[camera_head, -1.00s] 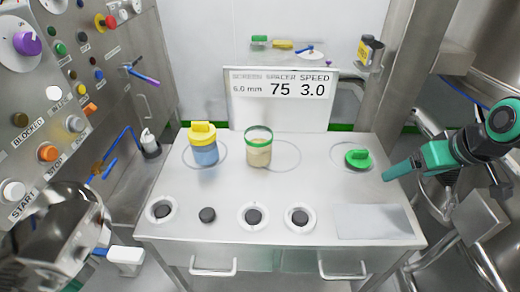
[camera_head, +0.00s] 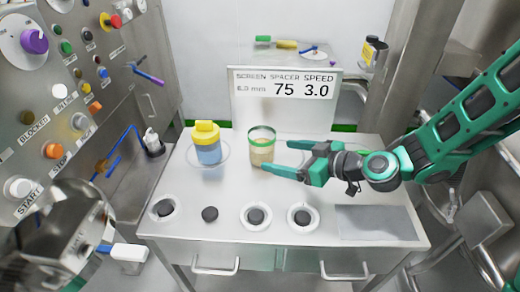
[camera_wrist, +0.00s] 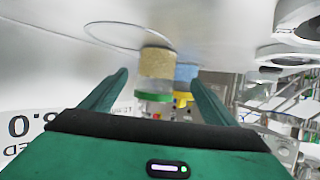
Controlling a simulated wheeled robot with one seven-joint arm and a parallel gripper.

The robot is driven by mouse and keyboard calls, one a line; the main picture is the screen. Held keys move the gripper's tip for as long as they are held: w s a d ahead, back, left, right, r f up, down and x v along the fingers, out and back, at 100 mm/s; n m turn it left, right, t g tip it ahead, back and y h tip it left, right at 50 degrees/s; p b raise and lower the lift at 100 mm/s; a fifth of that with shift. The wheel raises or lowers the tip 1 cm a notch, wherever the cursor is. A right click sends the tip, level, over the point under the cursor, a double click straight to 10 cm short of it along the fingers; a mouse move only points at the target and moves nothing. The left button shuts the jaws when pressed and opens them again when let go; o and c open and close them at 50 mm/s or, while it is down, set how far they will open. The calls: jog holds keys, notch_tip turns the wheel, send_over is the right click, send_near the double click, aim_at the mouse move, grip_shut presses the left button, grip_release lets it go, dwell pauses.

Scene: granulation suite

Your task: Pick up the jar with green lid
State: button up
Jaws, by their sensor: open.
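The jar (camera_head: 262,152) stands upright on the steel bench, with tan contents, a clear upper part and a green band. It looks open at the top. In the wrist view the jar (camera_wrist: 155,65) appears upside down, framed between my fingers and just beyond their tips. My gripper (camera_head: 277,156) is open, coming from the right with its fingertips close to the jar. It holds nothing. The wrist view shows both green fingers (camera_wrist: 160,78) spread. The loose green lid that lay on the right of the bench is hidden behind my arm now.
A blue jar with a yellow lid (camera_head: 207,145) stands just left of the green-banded jar. Dark round knobs (camera_head: 256,216) line the bench front. A sign board (camera_head: 285,100) rises behind. A control panel (camera_head: 60,80) bounds the left side.

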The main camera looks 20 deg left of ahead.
aim_at(262, 141)
jog(key=x, duration=0.9)
jog(key=shift+w+d+f, duration=0.1)
jog(key=shift+w+f, duration=0.05)
jog(key=shift+w, duration=0.1)
jog(key=shift+c, duration=0.3)
jog(key=c, duration=1.9)
jog(key=shift+o, duration=0.2)
jog(key=shift+r, duration=0.8)
notch_tip(262, 141, up, 3)
jog(key=shift+f, duration=0.2)
jog(key=s+a+r, duration=0.4)
jog(key=s+r, duration=0.3)
jog(key=s, duration=0.3)
jog(key=shift+s, duration=0.4)
